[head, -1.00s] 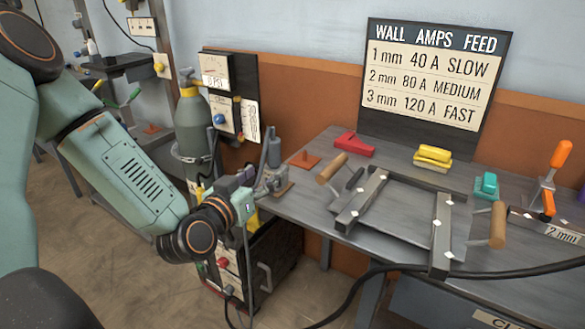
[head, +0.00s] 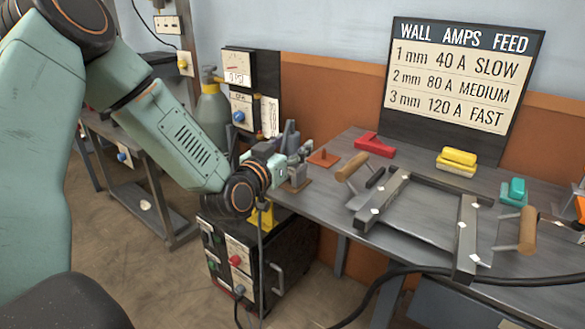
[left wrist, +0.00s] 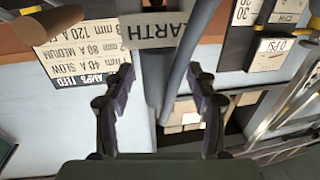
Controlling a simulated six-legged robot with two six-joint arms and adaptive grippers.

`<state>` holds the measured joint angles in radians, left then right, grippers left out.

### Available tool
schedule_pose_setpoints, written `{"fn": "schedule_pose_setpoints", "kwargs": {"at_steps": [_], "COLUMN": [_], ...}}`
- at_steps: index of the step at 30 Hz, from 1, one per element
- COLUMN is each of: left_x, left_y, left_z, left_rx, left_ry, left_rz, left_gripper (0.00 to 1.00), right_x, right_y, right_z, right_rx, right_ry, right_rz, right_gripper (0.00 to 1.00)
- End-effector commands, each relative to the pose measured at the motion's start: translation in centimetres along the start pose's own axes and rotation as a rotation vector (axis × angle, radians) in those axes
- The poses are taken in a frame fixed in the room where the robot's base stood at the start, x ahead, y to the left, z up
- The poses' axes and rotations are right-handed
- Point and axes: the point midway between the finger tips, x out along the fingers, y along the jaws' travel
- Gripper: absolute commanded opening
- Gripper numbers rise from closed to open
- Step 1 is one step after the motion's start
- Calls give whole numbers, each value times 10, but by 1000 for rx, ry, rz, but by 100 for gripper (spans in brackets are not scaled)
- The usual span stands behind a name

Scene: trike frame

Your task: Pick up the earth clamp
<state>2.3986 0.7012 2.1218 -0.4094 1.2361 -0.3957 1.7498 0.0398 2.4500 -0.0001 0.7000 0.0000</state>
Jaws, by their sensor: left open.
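The earth clamp (left wrist: 155,75) appears as a grey upright piece between my left gripper's fingers in the left wrist view, under a plate reading EARTH (left wrist: 152,30). In the head view its grey top (head: 290,133) shows at the table's left end, above a small brown base, partly hidden by my gripper. My left gripper (left wrist: 160,105) is open, one finger on each side of the grey piece, with gaps showing. In the head view the left gripper (head: 298,158) is beside the clamp. My right gripper is in neither view.
The steel table (head: 340,205) carries a dark square frame (head: 400,235), a red piece (head: 375,145) and a yellow block (head: 457,158). A welding machine (head: 255,265) stands below the gripper. A gas bottle (head: 213,115) stands behind the arm. A thick black cable (head: 400,270) crosses in front.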

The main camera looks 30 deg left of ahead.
Motion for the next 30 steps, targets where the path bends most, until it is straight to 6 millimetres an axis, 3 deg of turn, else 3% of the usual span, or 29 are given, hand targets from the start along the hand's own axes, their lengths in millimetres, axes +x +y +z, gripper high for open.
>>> {"fn": "schedule_pose_setpoints", "kwargs": {"at_steps": [10, 30], "left_x": [6, 6], "left_y": [2, 2], "left_z": [0, 0], "left_rx": [-1, -1], "left_ry": [-1, -1], "left_rz": [0, 0], "left_gripper": [56, 0], "right_x": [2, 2], "right_y": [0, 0], "right_z": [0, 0], "right_rx": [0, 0], "right_ry": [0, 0], "right_rz": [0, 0], "right_gripper": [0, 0]}}
